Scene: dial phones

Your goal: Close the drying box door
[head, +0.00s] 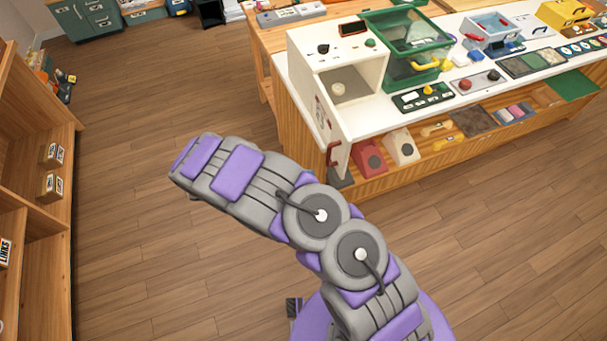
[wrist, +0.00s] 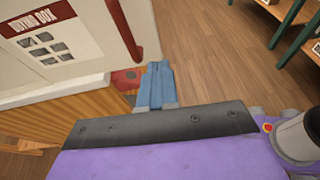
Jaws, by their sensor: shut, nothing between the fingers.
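The drying box (head: 310,58) is a white cabinet at the near left end of the counter, with its front opening and inside showing in the head view. Its white door (head: 322,112) stands open, swung out toward the near side, with a red handle (head: 334,154) at its free edge. In the wrist view the door's labelled face (wrist: 75,70) fills the upper left, and the red handle (wrist: 124,28) runs down its right edge. My gripper (wrist: 157,70) has blue fingers, shut and empty, just right of the handle's lower end. Whether they touch it I cannot tell.
A green-framed clear case (head: 405,40) stands beside the box on the white-topped wooden counter. Red and cream phones (head: 370,158) sit on the shelf below. A wooden shelf unit (head: 40,140) stands at the left. The wooden floor (head: 130,240) between is clear.

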